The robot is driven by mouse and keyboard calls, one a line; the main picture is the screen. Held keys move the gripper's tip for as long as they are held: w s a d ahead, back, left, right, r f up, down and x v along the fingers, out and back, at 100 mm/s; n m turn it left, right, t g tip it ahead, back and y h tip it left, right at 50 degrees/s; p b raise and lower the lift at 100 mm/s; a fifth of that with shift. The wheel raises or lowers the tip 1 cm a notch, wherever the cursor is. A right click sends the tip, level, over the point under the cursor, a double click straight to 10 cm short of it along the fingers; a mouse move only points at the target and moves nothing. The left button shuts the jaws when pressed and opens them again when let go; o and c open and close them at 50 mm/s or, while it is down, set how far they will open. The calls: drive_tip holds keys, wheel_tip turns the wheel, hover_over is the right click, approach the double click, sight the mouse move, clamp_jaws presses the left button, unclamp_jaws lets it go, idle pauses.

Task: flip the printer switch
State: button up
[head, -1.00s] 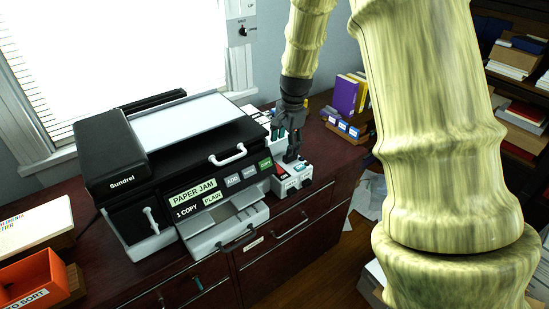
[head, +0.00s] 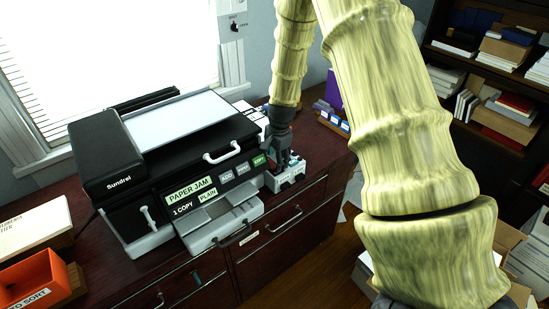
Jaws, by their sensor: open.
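The black and white printer (head: 185,165) sits on the dark wooden cabinet, its front panel reading "PAPER JAM", "1 COPY" and "PLAIN". A small white unit (head: 287,182) with dark knobs stands at the printer's right side; I cannot tell which part is the switch. My gripper (head: 285,160) points down at the printer's right side, just above and behind this unit, and partly hides it. It is open with nothing seen in it; contact cannot be told. A wall panel with a small dark knob (head: 234,27) is beside the window.
An orange sorting bin (head: 35,280) and a box with a white top (head: 35,225) are at the left. Purple books (head: 332,90) and a small organizer (head: 330,116) stand behind my arm. A bookshelf (head: 490,75) is at the right. The cabinet front has handles sticking out.

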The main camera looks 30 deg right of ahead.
drive_tip(key=shift+f, duration=0.1)
drive_tip(key=c, duration=1)
drive_tip(key=shift+g+p, duration=0.3)
drive_tip(key=shift+p, duration=0.3)
drive_tip(key=shift+w+g+p, duration=0.15)
drive_tip(key=shift+g+p, duration=0.15)
drive_tip(key=shift+p, duration=0.05)
drive_tip(key=o, duration=1)
